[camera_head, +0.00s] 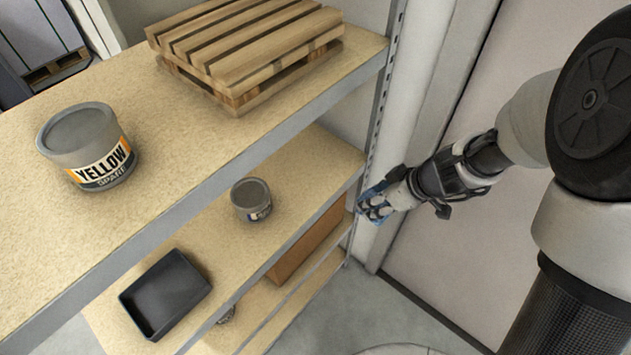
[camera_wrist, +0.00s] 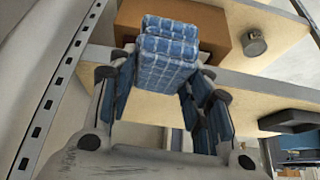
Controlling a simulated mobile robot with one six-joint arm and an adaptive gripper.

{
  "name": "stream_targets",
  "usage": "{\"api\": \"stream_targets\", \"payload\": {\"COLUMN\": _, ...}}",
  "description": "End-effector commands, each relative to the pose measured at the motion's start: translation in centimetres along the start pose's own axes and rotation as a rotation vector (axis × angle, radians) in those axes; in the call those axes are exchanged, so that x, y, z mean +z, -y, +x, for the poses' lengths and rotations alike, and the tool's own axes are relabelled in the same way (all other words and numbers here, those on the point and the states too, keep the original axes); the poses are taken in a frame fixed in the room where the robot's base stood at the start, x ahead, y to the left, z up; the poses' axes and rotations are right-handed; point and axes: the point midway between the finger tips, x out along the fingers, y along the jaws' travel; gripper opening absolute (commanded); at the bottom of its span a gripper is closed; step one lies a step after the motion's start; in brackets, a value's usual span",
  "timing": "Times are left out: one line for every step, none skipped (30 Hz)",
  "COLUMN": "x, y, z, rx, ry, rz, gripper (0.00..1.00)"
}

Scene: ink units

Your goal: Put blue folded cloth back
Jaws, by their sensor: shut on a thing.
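The blue folded cloth (camera_wrist: 168,62) has a white check pattern and is held between the fingers of my gripper (camera_wrist: 160,85) in the wrist view. The fingers are shut on it from both sides. In the head view, my gripper (camera_head: 376,203) is at the right end of the shelving, close to the upright post, with a bit of the blue cloth (camera_head: 366,206) showing at its tip. Most of the cloth is hidden there by the fingers.
The top shelf (camera_head: 190,135) holds a yellow-labelled tin (camera_head: 88,146) and a wooden pallet (camera_head: 245,45). The shelf below (camera_head: 300,170) holds a smaller tin (camera_head: 251,200) and a black tray (camera_head: 165,293). A brown box (camera_head: 308,240) stands lower. The perforated post (camera_head: 385,90) is close to my gripper.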

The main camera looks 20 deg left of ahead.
Motion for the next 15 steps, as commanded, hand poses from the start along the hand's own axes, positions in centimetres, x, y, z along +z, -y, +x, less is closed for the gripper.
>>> {"api": "stream_targets", "payload": {"x": -0.2, "y": 0.0, "z": 0.1, "rx": -0.003, "ry": -0.007, "rz": -0.019, "gripper": 0.26}}
{"api": "stream_targets", "payload": {"x": -0.4, "y": 0.0, "z": 0.2, "rx": -0.004, "ry": -0.010, "rz": -0.030, "gripper": 0.26}}
{"api": "stream_targets", "payload": {"x": -0.8, "y": 0.1, "z": 0.3, "rx": -0.006, "ry": -0.013, "rz": -0.039, "gripper": 0.26}}
{"api": "stream_targets", "payload": {"x": -1.2, "y": 0.1, "z": 0.5, "rx": -0.007, "ry": -0.014, "rz": -0.043, "gripper": 0.26}}
{"api": "stream_targets", "payload": {"x": -1.7, "y": 0.1, "z": 0.8, "rx": -0.008, "ry": -0.015, "rz": -0.046, "gripper": 0.26}}
{"api": "stream_targets", "payload": {"x": -2.5, "y": 0.2, "z": 1.2, "rx": -0.010, "ry": -0.015, "rz": -0.048, "gripper": 0.26}}
{"api": "stream_targets", "payload": {"x": -3.1, "y": 0.3, "z": 1.5, "rx": -0.010, "ry": -0.015, "rz": -0.049, "gripper": 0.26}}
{"api": "stream_targets", "payload": {"x": -3.9, "y": 0.3, "z": 1.9, "rx": -0.011, "ry": -0.015, "rz": -0.050, "gripper": 0.26}}
{"api": "stream_targets", "payload": {"x": -4.8, "y": 0.3, "z": 2.4, "rx": -0.010, "ry": -0.014, "rz": -0.050, "gripper": 0.26}}
{"api": "stream_targets", "payload": {"x": -5.5, "y": 0.4, "z": 2.8, "rx": -0.010, "ry": -0.014, "rz": -0.049, "gripper": 0.26}}
{"api": "stream_targets", "payload": {"x": -6.3, "y": 0.4, "z": 3.2, "rx": -0.011, "ry": -0.014, "rz": -0.049, "gripper": 0.26}}
{"api": "stream_targets", "payload": {"x": -7.2, "y": 0.4, "z": 3.7, "rx": -0.011, "ry": -0.014, "rz": -0.048, "gripper": 0.26}}
{"api": "stream_targets", "payload": {"x": -7.9, "y": 0.5, "z": 4.1, "rx": -0.010, "ry": -0.014, "rz": -0.049, "gripper": 0.26}}
{"api": "stream_targets", "payload": {"x": -8.7, "y": 0.5, "z": 4.5, "rx": -0.009, "ry": -0.014, "rz": -0.047, "gripper": 0.26}}
{"api": "stream_targets", "payload": {"x": -9.6, "y": 0.5, "z": 5.0, "rx": -0.010, "ry": -0.013, "rz": -0.047, "gripper": 0.26}}
